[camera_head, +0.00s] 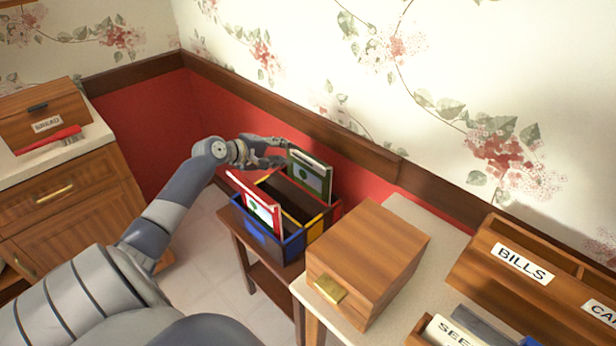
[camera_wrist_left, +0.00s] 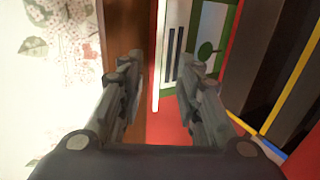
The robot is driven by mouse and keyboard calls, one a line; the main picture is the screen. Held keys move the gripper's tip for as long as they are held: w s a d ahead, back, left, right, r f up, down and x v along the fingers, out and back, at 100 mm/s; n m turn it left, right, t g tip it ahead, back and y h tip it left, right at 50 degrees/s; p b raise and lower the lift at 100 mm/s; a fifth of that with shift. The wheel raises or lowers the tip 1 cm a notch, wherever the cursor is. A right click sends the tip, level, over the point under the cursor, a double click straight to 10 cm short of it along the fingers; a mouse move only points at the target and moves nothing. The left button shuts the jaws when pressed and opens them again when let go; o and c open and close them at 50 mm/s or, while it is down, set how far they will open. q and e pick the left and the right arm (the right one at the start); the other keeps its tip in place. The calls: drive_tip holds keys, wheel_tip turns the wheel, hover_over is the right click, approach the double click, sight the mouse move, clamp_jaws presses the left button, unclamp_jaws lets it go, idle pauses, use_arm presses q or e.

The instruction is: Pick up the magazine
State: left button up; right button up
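A green magazine (camera_head: 310,176) with a white panel stands upright at the far end of a multicoloured rack (camera_head: 262,232). A red-and-white magazine (camera_head: 259,208) leans at the rack's near end. My left gripper (camera_head: 279,152) is beside the green magazine's upper left edge, with its fingers apart. In the left wrist view, the left gripper (camera_wrist_left: 160,82) is open. The green magazine (camera_wrist_left: 212,35) shows beyond the fingers, partly behind the right-hand finger. Contact with the magazine cannot be told. My right gripper is not in view.
The rack stands on a small brown table (camera_head: 238,238) near the red wall. A wooden box (camera_head: 368,250) on the counter is close to its right. A bread box (camera_head: 42,112) and a red item (camera_head: 50,140) are at the left. The BILLS organizer (camera_head: 515,262) is at the right.

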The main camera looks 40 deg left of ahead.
sight(297, 152)
use_arm(q)
drive_tip(key=shift+x, duration=3.1)
clamp_jaws()
